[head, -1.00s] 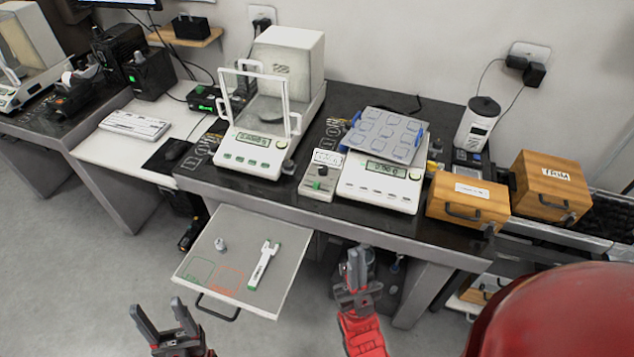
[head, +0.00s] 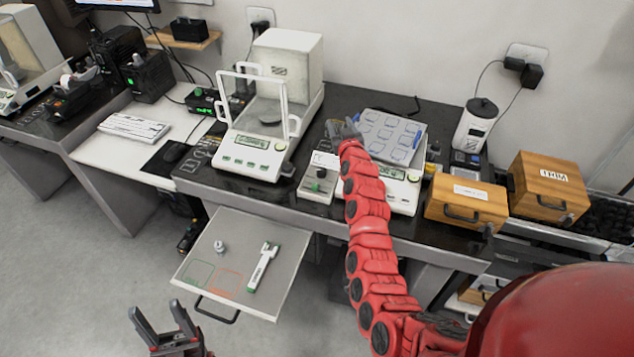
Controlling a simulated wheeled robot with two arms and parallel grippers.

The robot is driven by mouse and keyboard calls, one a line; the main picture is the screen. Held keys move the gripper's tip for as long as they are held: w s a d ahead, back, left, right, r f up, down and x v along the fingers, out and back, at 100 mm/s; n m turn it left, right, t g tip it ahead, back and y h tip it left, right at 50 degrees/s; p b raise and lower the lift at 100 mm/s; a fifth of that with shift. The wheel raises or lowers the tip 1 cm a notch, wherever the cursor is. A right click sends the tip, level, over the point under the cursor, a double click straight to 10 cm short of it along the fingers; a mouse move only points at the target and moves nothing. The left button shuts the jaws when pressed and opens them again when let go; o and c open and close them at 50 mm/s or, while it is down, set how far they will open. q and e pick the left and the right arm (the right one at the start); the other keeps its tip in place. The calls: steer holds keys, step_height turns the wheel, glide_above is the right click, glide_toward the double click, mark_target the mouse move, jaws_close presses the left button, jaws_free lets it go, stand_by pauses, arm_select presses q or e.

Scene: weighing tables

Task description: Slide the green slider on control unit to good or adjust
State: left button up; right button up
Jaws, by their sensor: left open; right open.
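The control unit (head: 317,183) is a small grey box on the dark table, between the two balances. Its green slider (head: 315,187) shows low on its front face. My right arm reaches up past the unit's right side, and its gripper (head: 343,128) is open above and behind the unit, by the tray on the right balance. The unit's upper part is partly covered by my arm, and the slider's labels are too small to read. My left gripper (head: 160,318) is open and empty, low in front of the pull-out shelf.
A glass-doored balance (head: 245,158) stands left of the unit. The right balance (head: 405,196) carries a grey tray (head: 392,135) with blue handles. Wooden boxes (head: 466,202) stand further right. The pull-out shelf (head: 215,240) holds a small weight and a green-white tool.

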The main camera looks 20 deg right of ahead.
steer(key=s+a+r+n+g+y, duration=0.2)
steer(key=s+n+g+y, duration=0.1)
steer(key=s+n+g, duration=0.35)
steer(key=s+a+r+n+g+y, duration=0.25)
steer(key=s+n+g, duration=0.25)
steer(key=s+g, duration=0.25)
glide_toward(315, 185)
steer(key=shift+y, duration=0.45)
steer(key=x, duration=0.3)
steer(key=p+x, duration=0.1)
steer(key=x, duration=0.1)
steer(key=p+x, duration=0.1)
steer(key=x, duration=0.2)
steer(key=shift+d+f, duration=0.25)
steer(key=shift+f, duration=0.15)
jaws_close()
